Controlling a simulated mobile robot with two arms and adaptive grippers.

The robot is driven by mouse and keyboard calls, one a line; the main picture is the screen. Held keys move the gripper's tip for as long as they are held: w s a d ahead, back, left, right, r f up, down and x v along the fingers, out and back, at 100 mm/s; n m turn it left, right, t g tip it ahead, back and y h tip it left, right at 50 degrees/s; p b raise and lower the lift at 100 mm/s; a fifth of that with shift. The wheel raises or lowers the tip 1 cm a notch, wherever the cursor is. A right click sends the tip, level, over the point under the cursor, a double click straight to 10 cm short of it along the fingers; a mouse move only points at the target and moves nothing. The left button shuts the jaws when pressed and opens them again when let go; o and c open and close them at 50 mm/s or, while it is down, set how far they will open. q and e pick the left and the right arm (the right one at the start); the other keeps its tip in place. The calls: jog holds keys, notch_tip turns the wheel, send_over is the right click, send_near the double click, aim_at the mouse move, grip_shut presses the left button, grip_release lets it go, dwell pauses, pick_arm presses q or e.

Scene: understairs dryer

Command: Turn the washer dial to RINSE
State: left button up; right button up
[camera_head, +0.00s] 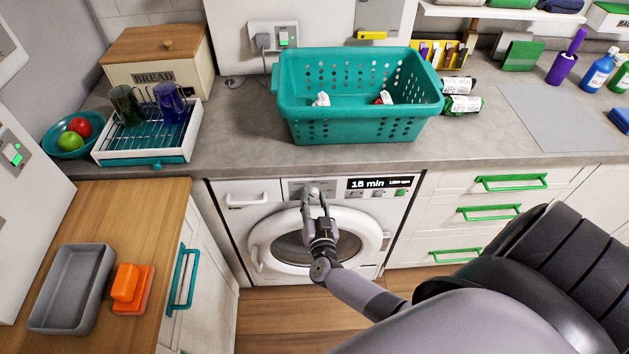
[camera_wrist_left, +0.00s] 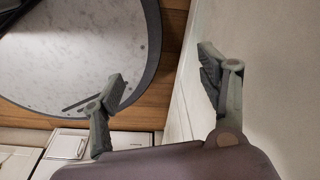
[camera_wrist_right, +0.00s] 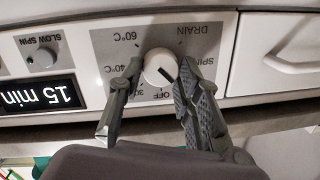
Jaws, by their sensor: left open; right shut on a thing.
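The white washer (camera_head: 222,225) stands under the grey counter in the head view. Its white round dial (camera_wrist_right: 158,66) shows in the right wrist view on a grey plate, seen upside down. DRAIN, SPIN, OFF, 40°C and 60°C can be read around it; RINSE is not visible, and a finger covers part of the ring. The dial's dark mark points down and right in that view, between OFF and SPIN. My right gripper (camera_wrist_right: 155,75) is shut on the dial, one finger on each side; it also shows in the head view (camera_head: 318,197). My left gripper (camera_wrist_left: 160,68) is open and empty.
The washer display (camera_head: 380,183) reads 15 min, with buttons below it. A teal basket (camera_head: 360,120) stands on the counter above. Green-handled drawers (camera_head: 490,213) are to the right. A wooden worktop (camera_head: 135,215) with a grey tray (camera_head: 73,285) is to the left.

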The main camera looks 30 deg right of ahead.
jog(key=shift+n+p, duration=0.35)
jog(key=shift+n, duration=0.05)
jog(key=shift+f, duration=0.1)
jog(key=o, duration=1.1)
jog(key=shift+o, duration=0.2)
jog(key=v, duration=1.2)
